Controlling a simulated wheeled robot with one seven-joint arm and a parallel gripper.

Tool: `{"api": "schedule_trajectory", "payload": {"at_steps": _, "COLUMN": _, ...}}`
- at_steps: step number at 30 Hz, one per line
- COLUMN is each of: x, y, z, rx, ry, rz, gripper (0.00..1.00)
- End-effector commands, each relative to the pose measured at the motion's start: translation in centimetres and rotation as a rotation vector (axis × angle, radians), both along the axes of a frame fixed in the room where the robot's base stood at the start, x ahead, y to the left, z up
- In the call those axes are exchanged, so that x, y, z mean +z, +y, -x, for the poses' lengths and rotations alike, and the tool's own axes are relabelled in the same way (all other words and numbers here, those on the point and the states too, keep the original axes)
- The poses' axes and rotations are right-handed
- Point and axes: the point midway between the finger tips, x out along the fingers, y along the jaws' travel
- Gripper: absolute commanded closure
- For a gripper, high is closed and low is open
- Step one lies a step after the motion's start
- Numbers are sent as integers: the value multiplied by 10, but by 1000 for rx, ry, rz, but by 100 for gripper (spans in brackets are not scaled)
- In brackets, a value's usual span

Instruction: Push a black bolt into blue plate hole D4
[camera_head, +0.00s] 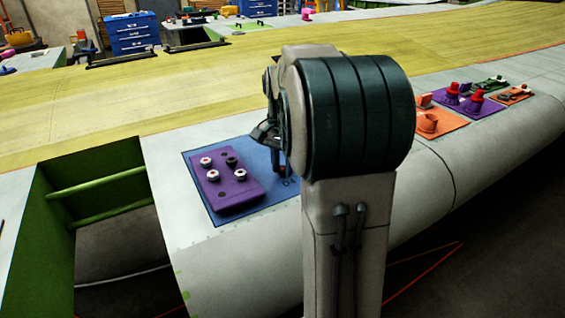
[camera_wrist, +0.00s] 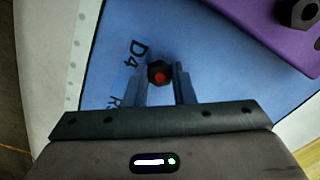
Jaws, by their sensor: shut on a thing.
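In the wrist view a black hex-headed bolt (camera_wrist: 158,73) with a red centre sits between the fingertips of my gripper (camera_wrist: 161,78), which is shut on it. The bolt is over the blue plate (camera_wrist: 112,28), beside the printed label D4 (camera_wrist: 138,50). The bolt hides the hole, and I cannot tell how deep it sits. In the head view my gripper (camera_head: 281,166) points down at the right part of the blue plate (camera_head: 256,147), and my arm hides part of the plate.
A purple block (camera_head: 240,195) lies on the blue plate, left of my gripper, with a black bolt (camera_head: 231,161) and several white-topped bolts. It also shows in the wrist view (camera_wrist: 262,22). Orange (camera_head: 440,121) and purple (camera_head: 470,108) plates with parts lie on the wing to the right.

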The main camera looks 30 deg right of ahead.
Motion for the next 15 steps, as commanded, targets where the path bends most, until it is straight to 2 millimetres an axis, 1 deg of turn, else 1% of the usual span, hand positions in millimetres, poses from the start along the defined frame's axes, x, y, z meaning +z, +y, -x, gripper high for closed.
{"api": "schedule_trajectory", "payload": {"at_steps": 2, "x": -3, "y": 0, "z": 0, "rx": 0, "ry": 0, "rz": 0, "gripper": 99}}
{"api": "schedule_trajectory", "payload": {"at_steps": 9, "x": -3, "y": 0, "z": 0, "rx": 0, "ry": 0, "rz": 0, "gripper": 99}}
{"api": "schedule_trajectory", "payload": {"at_steps": 10, "x": -3, "y": 0, "z": 0, "rx": 0, "ry": 0, "rz": 0, "gripper": 69}}
{"api": "schedule_trajectory", "payload": {"at_steps": 12, "x": -3, "y": 0, "z": 0, "rx": 0, "ry": 0, "rz": 0, "gripper": 52}}
{"api": "schedule_trajectory", "payload": {"at_steps": 15, "x": -3, "y": 0, "z": 0, "rx": 0, "ry": 0, "rz": 0, "gripper": 52}}
